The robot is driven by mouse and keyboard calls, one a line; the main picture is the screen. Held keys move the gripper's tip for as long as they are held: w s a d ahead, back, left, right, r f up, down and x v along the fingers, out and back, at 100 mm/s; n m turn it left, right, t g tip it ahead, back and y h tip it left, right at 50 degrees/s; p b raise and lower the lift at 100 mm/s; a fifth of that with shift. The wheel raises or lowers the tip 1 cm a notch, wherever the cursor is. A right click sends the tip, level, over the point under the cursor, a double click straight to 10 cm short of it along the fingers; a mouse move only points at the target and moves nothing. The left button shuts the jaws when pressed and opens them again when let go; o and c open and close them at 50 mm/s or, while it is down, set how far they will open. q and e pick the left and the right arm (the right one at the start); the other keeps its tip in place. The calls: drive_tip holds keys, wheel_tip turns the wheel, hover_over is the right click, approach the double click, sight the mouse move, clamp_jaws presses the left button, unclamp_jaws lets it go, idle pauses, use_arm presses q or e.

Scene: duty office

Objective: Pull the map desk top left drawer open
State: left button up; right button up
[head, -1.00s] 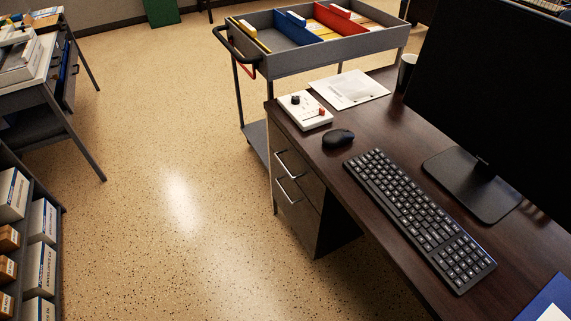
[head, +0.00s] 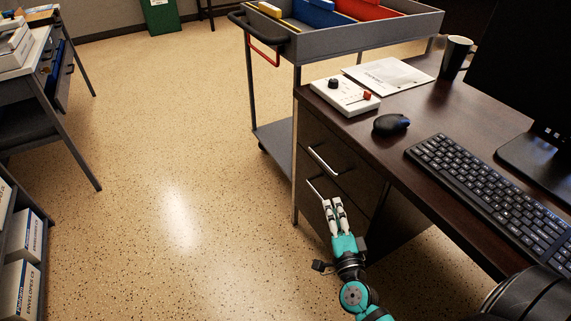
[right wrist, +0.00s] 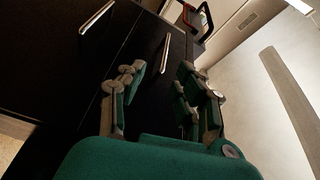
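The dark desk (head: 430,185) on the right has two stacked drawers at its left end. The upper drawer has a silver bar handle (head: 324,160), the lower one another (head: 315,187). Both drawers look closed. My right gripper (head: 332,200) is in front of the drawer fronts, near the lower handle in the picture. In the right wrist view its green fingers (right wrist: 160,88) stand apart, with nothing between them. One handle (right wrist: 165,53) shows beyond the gap between them and the other (right wrist: 97,17) lies further left. No touch is visible. My left gripper is out of view.
A grey cart (head: 350,40) with coloured folders stands against the desk's far side. A white control box (head: 345,97), mouse (head: 391,123), keyboard (head: 490,180) and mug (head: 456,57) are on the desktop. Another desk (head: 30,70) is at left. The floor (head: 180,150) between is clear.

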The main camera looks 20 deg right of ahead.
approach(320, 157)
drive_tip(key=shift+m, duration=0.3)
drive_tip(key=x, duration=1)
drive_tip(key=shift+f+b, duration=0.25)
drive_tip(key=shift+b, duration=0.1)
clamp_jaws()
